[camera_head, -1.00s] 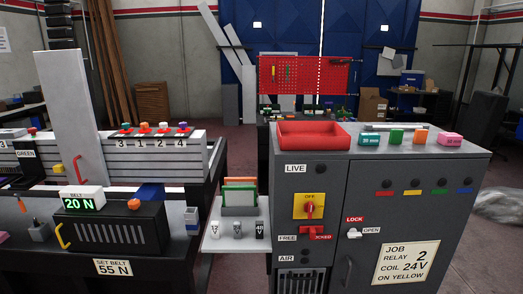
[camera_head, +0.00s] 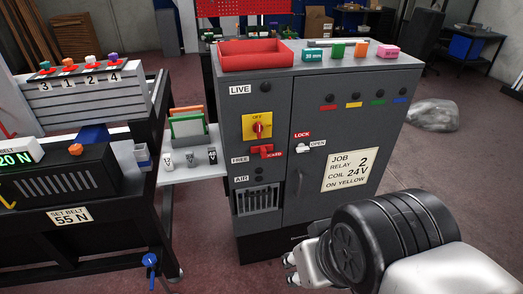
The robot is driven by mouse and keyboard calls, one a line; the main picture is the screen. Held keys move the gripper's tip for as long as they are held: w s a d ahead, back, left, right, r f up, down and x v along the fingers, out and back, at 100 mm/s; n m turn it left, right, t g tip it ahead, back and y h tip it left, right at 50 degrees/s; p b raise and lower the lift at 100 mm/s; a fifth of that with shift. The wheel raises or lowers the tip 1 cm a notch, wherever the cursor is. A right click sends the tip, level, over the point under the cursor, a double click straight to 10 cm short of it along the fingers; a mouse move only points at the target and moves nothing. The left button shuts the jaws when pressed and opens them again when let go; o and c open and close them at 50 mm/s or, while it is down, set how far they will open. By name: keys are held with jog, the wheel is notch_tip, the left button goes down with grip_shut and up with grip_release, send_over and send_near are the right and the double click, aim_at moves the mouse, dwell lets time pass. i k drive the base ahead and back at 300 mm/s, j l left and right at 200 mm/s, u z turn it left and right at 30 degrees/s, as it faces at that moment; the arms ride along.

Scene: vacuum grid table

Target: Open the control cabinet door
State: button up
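The grey control cabinet (camera_head: 262,100) stands at the centre. Its door (camera_head: 340,225) is the right part of the front and looks closed, flush with the frame. A small white latch knob (camera_head: 304,148) sits at the door's left side between the LOCK and OPEN labels; its exact angle is hard to tell. A dark upright handle (camera_head: 299,206) shows below it, faintly. On the left panel are a yellow switch with a red knob (camera_head: 258,127) under OFF and a red slider (camera_head: 266,151) by FREE and LOCKED. My gripper (camera_head: 291,269) is low in front of the cabinet, fingertips apart, empty, touching nothing visible.
A red tray (camera_head: 254,66) and several coloured blocks (camera_head: 361,48) lie on the cabinet top. A side shelf (camera_head: 194,174) and the belt table (camera_head: 75,223) stand at the left. Floor (camera_head: 455,175) at the right is clear except for a grey crumpled heap (camera_head: 435,114).

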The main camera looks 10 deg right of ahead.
aim_at(351, 123)
jog(key=i+l, duration=0.4)
jog(key=l, duration=0.15)
jog(key=i+l, duration=0.45)
jog(key=l, duration=0.1)
